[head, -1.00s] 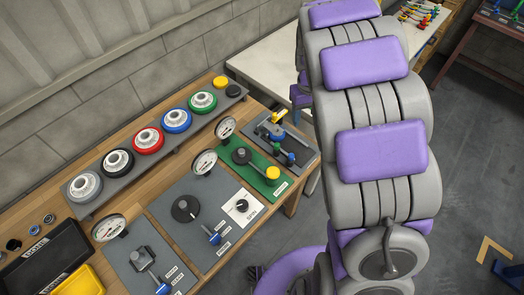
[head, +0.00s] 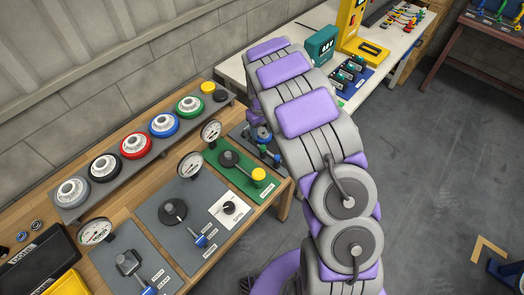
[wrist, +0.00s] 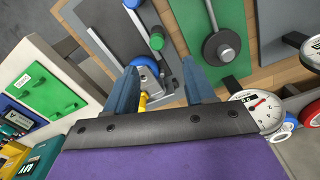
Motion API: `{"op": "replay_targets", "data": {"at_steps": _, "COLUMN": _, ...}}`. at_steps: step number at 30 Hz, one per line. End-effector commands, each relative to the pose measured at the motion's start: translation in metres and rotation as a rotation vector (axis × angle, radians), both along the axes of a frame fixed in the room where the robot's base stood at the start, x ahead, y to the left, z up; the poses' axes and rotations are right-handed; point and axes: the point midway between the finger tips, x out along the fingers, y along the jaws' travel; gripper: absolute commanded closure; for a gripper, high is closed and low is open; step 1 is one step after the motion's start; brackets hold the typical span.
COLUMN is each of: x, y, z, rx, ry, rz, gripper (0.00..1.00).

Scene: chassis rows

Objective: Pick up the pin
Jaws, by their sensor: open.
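A small yellow piece (wrist: 144,102), likely the pin, shows in the wrist view close to the left finger, partly hidden by the wrist cover. A blue round part (wrist: 144,67) and a green knob (wrist: 157,41) sit beyond it on a grey fixture plate. My gripper (wrist: 160,68) is open, its two blue fingers apart above this fixture, with nothing visibly held. I cannot tell whether the left finger touches the yellow piece. In the head view the grey fixture plate (head: 238,130) is partly hidden behind my arm.
A green plate (head: 222,166) with a dial gauge (head: 211,131) adjoins the fixture. A grey panel (head: 190,210) and a rail of coloured dials (head: 163,124) share the wooden bench. A white table (head: 395,55) holds a yellow machine (head: 350,20) and a teal box (head: 320,45).

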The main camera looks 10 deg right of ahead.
Motion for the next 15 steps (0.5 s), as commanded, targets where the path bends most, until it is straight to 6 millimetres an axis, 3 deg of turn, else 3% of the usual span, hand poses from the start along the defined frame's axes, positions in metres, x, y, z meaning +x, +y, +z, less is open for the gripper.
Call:
{"op": "replay_targets", "data": {"at_steps": 6, "x": -0.002, "y": 0.003, "z": -0.043, "rx": -0.003, "ry": 0.006, "rz": -0.001, "gripper": 0.46}}
{"op": "replay_targets", "data": {"at_steps": 15, "x": -0.001, "y": 0.001, "z": -0.064, "rx": -0.005, "ry": 0.002, "rz": 0.000, "gripper": 0.46}}
